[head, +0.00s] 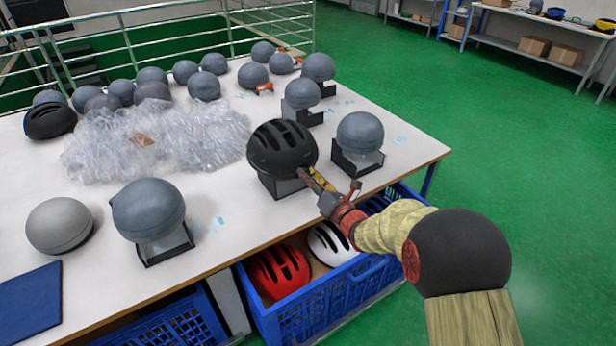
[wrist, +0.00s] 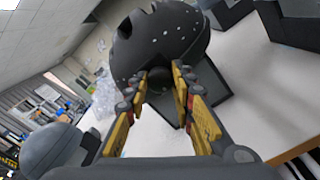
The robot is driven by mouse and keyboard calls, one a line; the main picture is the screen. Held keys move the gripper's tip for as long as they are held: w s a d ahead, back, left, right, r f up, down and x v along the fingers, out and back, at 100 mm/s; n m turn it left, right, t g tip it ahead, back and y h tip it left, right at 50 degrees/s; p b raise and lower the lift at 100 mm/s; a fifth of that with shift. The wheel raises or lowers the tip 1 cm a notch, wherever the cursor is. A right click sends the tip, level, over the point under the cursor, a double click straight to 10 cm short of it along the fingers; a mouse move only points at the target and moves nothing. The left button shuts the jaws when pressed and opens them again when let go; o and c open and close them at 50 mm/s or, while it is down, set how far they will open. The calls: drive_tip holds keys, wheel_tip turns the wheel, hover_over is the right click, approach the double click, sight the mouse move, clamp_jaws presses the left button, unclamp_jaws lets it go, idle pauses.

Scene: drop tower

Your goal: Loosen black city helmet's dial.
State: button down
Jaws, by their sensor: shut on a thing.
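The black city helmet (head: 282,146) sits upright on a head-shaped form in a dark stand near the table's front edge. It also shows in the wrist view (wrist: 160,42), close up, with its vents and small light dots. My gripper (head: 303,173) reaches in low at the helmet's near right edge. In the wrist view its yellow and black fingers (wrist: 160,80) are closed in at the back rim, shut on a small dark round part, which seems to be the dial (wrist: 158,84).
Grey head forms on stands flank the helmet, one close on the right (head: 360,132) and one at the left (head: 148,210). Clear plastic wrap (head: 165,140) lies behind. A blue crate (head: 330,300) with a red and a white helmet stands below the table's edge.

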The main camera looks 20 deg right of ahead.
drive_tip(key=c, duration=1.5)
unclamp_jaws()
drive_tip(key=shift+s, duration=0.1)
drive_tip(key=v, duration=1.2)
